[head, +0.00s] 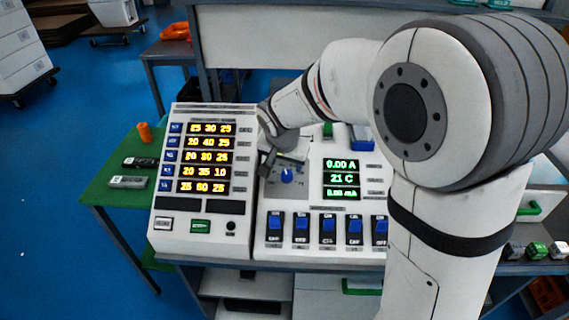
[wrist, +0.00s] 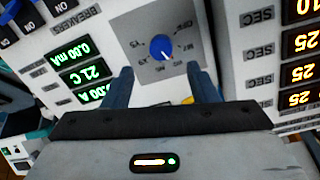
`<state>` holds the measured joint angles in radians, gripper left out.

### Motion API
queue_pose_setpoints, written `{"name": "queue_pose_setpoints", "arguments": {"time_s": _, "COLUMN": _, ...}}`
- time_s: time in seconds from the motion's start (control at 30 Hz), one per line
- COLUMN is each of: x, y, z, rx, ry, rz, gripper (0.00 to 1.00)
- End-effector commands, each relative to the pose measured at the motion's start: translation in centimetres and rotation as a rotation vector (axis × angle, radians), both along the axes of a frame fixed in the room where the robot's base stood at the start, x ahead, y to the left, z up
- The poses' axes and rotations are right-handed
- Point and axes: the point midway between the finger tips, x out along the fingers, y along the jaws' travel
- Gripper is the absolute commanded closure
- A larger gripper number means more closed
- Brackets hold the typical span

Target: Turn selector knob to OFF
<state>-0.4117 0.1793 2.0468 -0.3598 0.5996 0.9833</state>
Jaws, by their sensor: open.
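The blue selector knob (head: 287,175) sits on a grey square plate (head: 275,194) on the white test panel, left of the green displays. In the wrist view the knob (wrist: 161,47) shows just beyond my fingertips, with a white pointer mark and small lettering around it. My gripper (wrist: 160,82) is open, its two dark blue fingers spread either side of the knob's line and apart from it. In the head view my gripper (head: 268,160) hangs over the upper left of the knob plate, partly covering it. Which label the pointer meets is too small to read.
Blue-and-black breaker switches (head: 327,229) line the panel below the knob. Left stands a panel with yellow number displays (head: 207,157). Green displays (head: 341,178) lie right of the knob. A green table (head: 105,190) at left holds small parts. My arm hides the right side.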

Motion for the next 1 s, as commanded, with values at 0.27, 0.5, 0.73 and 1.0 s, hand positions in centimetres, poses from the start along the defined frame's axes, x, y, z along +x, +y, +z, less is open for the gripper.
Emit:
{"name": "queue_pose_setpoints", "arguments": {"time_s": 0.27, "x": 1.5, "y": 0.0, "z": -3.6, "rx": 0.0, "ry": 0.002, "rz": -0.002, "gripper": 0.47}}
{"name": "queue_pose_setpoints", "arguments": {"time_s": 0.5, "x": 2.7, "y": -0.1, "z": -6.4, "rx": 0.001, "ry": 0.001, "rz": -0.002, "gripper": 0.47}}
{"name": "queue_pose_setpoints", "arguments": {"time_s": 0.73, "x": 3.0, "y": -0.1, "z": -7.2, "rx": 0.002, "ry": -0.002, "rz": 0.0, "gripper": 0.47}}
{"name": "queue_pose_setpoints", "arguments": {"time_s": 1.0, "x": 3.0, "y": -0.1, "z": -7.1, "rx": 0.001, "ry": -0.002, "rz": 0.001, "gripper": 0.56}}
